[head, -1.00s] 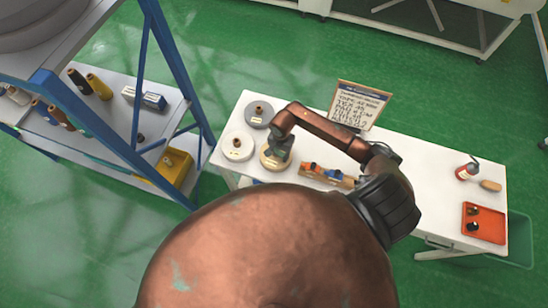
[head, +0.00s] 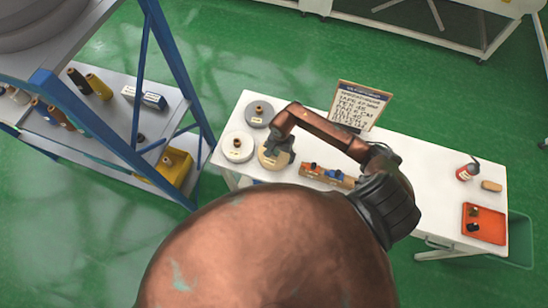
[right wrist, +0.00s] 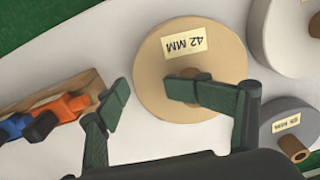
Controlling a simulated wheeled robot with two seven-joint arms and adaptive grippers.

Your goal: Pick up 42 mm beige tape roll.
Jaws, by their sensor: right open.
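The beige tape roll (right wrist: 218,75) lies flat on the table, with a "42 MM" label and a brown core at its centre. It also shows in the head view (head: 266,161), partly covered by my right gripper (head: 277,150). In the right wrist view my right gripper (right wrist: 150,98) is open and empty. One finger overlaps the roll's core and the other is just outside its left edge. I cannot tell how far the fingertips are above the roll. My left gripper is not in view.
A white roll (head: 237,146) and a grey roll (head: 259,114) lie beside the beige one. A wooden tray (head: 329,174) with orange and blue items is on the other side. A sign (head: 358,105) stands behind.

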